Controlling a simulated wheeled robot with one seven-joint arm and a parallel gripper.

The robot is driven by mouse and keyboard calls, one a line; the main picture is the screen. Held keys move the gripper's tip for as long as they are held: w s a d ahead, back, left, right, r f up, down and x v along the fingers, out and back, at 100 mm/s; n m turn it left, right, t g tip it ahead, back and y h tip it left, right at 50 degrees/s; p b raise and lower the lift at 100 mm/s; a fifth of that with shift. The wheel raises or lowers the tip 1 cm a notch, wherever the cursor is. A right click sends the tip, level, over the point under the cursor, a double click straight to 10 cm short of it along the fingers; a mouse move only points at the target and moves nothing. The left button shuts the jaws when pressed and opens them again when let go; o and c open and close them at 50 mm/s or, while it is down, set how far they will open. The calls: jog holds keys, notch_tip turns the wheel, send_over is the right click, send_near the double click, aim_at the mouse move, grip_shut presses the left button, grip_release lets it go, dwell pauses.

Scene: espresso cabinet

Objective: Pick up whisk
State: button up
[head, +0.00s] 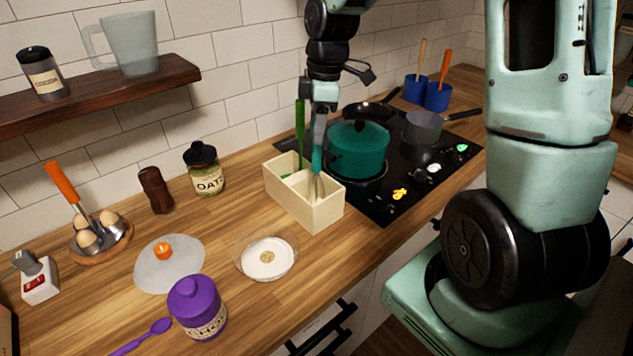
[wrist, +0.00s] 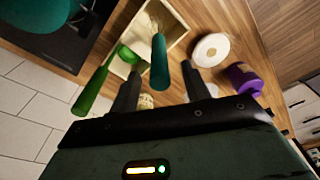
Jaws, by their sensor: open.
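The whisk has a teal handle and wire loops (head: 317,188). It stands upright in the right compartment of a cream two-part box (head: 318,217) on the wooden counter. The wrist view shows its handle (wrist: 159,65) end-on, pointing up towards me, with the wires deeper in the box. My gripper (head: 318,113) is above the box, pointing down. In the wrist view its two fingers (wrist: 161,70) are apart, one on each side of the whisk handle in the picture. I cannot tell whether either finger touches the handle.
A green-handled utensil (head: 299,125) stands in the box's left compartment, close to my gripper; it also shows in the wrist view (wrist: 92,90). A teal pot (head: 358,150) is on the black cooktop just right. A white dish (head: 267,259) and purple jar (head: 197,308) stand in front.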

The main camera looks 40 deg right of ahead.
jog(key=p, duration=0.1)
send_over(315, 170)
jog(key=f, duration=0.4)
jog(key=shift+w+d+f, duration=0.1)
jog(key=shift+w+d, duration=0.25)
jog(key=shift+w, duration=0.05)
grip_shut()
